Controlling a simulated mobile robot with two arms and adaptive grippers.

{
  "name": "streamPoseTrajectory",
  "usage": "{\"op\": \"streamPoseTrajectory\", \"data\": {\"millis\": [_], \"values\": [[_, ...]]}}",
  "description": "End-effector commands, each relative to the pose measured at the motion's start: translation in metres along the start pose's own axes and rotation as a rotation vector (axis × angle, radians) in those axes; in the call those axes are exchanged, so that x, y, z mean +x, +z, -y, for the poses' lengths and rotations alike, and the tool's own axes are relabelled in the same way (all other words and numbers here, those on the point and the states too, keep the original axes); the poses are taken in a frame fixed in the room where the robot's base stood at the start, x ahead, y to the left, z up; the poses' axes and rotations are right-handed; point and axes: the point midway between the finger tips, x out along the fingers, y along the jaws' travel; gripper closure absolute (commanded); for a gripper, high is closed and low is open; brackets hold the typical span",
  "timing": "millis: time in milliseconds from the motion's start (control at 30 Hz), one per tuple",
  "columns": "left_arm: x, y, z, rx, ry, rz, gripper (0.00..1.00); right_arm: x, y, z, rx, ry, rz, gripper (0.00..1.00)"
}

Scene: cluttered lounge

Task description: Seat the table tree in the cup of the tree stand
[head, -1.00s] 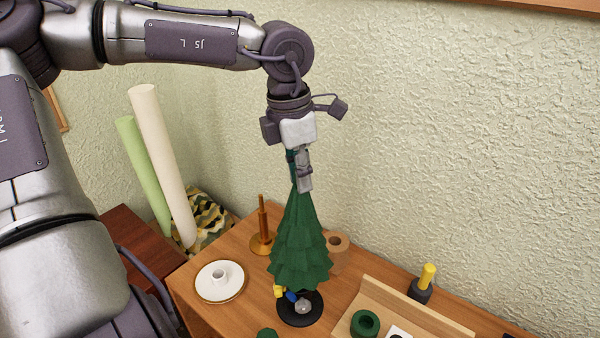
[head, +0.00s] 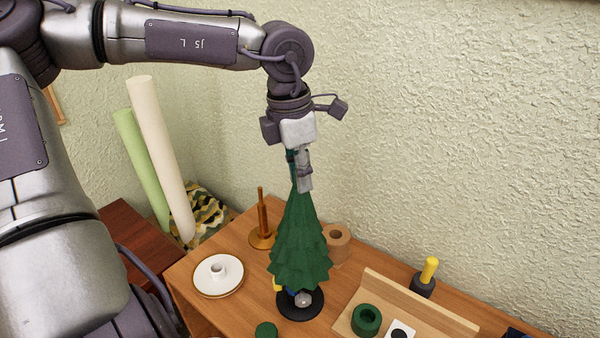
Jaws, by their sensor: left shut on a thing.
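The table tree (head: 300,245), green and tiered, hangs upright from my left gripper (head: 302,185), which is shut on its tip. The tree stand (head: 300,307) is a black round base at the tree's foot, with a grey part and bits of yellow and blue showing under the lowest branches. The tree's foot and the stand's cup are hidden behind the branches, so I cannot tell whether they touch. My right gripper is not in view.
On the wooden table are a white dish (head: 218,270) at left, a copper spindle (head: 262,225) and brown ring (head: 336,243) behind, a green ring (head: 366,319) in a wooden tray (head: 418,308), and a yellow-handled tool (head: 427,278). A textured wall (head: 460,130) stands behind.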

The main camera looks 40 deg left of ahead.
Motion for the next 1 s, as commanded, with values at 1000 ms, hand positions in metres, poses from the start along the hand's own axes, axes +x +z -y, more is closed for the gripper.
{"op": "streamPoseTrajectory", "data": {"millis": [1000], "values": [[-0.036,0.005,0.0,0.0,0.0,0.002,1.0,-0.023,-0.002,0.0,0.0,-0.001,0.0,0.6]]}}
